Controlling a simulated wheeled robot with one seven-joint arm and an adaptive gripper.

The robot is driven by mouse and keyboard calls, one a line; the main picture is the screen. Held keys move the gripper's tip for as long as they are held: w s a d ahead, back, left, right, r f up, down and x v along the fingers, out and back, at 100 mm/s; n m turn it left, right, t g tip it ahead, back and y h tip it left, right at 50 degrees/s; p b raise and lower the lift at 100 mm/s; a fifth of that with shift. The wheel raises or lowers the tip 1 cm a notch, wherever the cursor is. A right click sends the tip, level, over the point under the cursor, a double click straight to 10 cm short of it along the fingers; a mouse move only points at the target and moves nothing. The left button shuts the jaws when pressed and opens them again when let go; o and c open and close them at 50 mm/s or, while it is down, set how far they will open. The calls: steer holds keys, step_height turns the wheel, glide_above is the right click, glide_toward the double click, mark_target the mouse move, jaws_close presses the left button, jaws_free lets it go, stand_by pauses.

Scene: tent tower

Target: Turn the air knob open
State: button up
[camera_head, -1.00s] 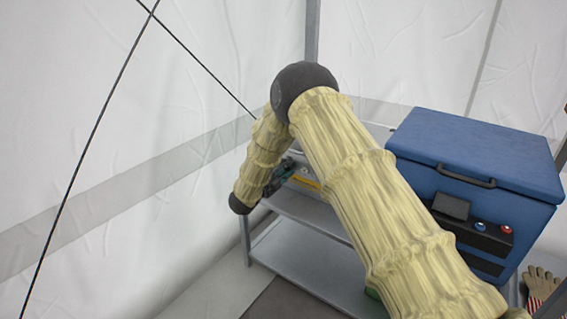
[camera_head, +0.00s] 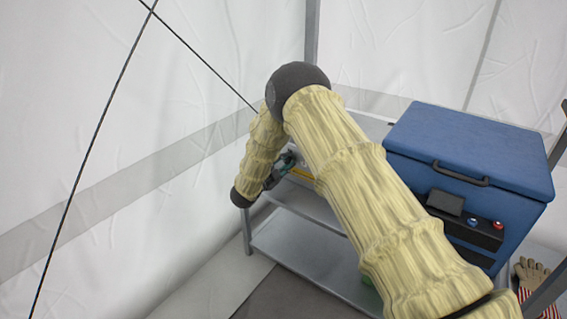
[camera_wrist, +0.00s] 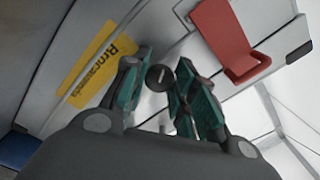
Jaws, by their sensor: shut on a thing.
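In the wrist view, a small round dark knob (camera_wrist: 158,77) with a pale mark on its face sits between the fingertips of my gripper (camera_wrist: 160,85). The dark green fingers are shut on the knob, one on each side. The knob is on a pale grey panel (camera_wrist: 130,30). In the head view my gripper (camera_head: 280,171) shows beside the grey device on the shelf, partly behind my arm. The knob itself is hidden there.
A yellow label (camera_wrist: 98,65) lies left of the knob, and a red bent part (camera_wrist: 225,35) is at its upper right. A blue cooler box (camera_head: 470,150) stands right of my arm on the metal shelf. White tent walls (camera_head: 200,80) close in behind, and gloves (camera_head: 530,275) lie at lower right.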

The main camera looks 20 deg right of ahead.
steer(key=shift+f, duration=0.1)
steer(key=o, duration=1)
steer(key=shift+d, duration=0.1)
steer(key=shift+o, duration=0.2)
steer(key=v, duration=1.2)
